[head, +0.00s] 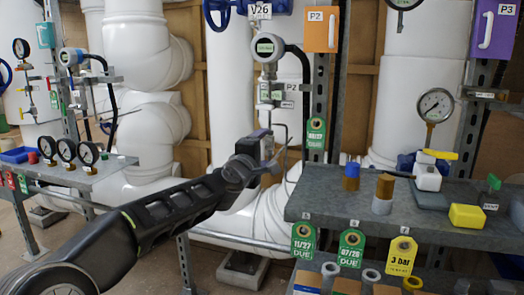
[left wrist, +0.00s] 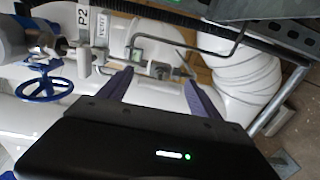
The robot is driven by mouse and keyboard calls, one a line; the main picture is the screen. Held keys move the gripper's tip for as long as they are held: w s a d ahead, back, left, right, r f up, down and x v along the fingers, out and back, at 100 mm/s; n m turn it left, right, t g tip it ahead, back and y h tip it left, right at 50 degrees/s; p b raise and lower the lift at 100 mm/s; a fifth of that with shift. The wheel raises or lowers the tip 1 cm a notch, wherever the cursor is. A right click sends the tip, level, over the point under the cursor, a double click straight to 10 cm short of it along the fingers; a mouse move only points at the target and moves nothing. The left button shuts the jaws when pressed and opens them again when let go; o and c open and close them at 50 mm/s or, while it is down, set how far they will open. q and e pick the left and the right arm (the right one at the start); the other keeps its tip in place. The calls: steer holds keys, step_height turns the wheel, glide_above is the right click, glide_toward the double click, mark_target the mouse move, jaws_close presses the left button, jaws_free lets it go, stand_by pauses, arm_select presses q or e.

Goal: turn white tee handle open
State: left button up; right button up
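My left gripper (head: 272,156) reaches up to the small pipework below the P2 gauge (head: 267,46). In the left wrist view my left gripper (left wrist: 158,90) is open, with its two purple-grey fingers spread apart. A small metal valve fitting (left wrist: 160,70) with a green mark lies just beyond and between the fingertips, and no grip on it shows. I cannot tell for sure whether this bar is the white tee handle. In the head view my gripper and wrist hide most of this spot. My right gripper is not in view.
A grey shelf (head: 330,205) with a yellow block (head: 467,216) and several fittings stands at the right. A strut post (head: 318,90) rises close to the gripper. A blue handwheel (left wrist: 44,82) is left of the fingers. Large white pipes (head: 140,60) fill the background.

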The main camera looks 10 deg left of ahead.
arm_select(q)
steer(key=s+b, duration=0.1)
steer(key=s, duration=0.6)
steer(key=shift+s+a+b, duration=0.25)
steer(key=shift+s+b, duration=0.05)
steer(key=shift+s, duration=0.1)
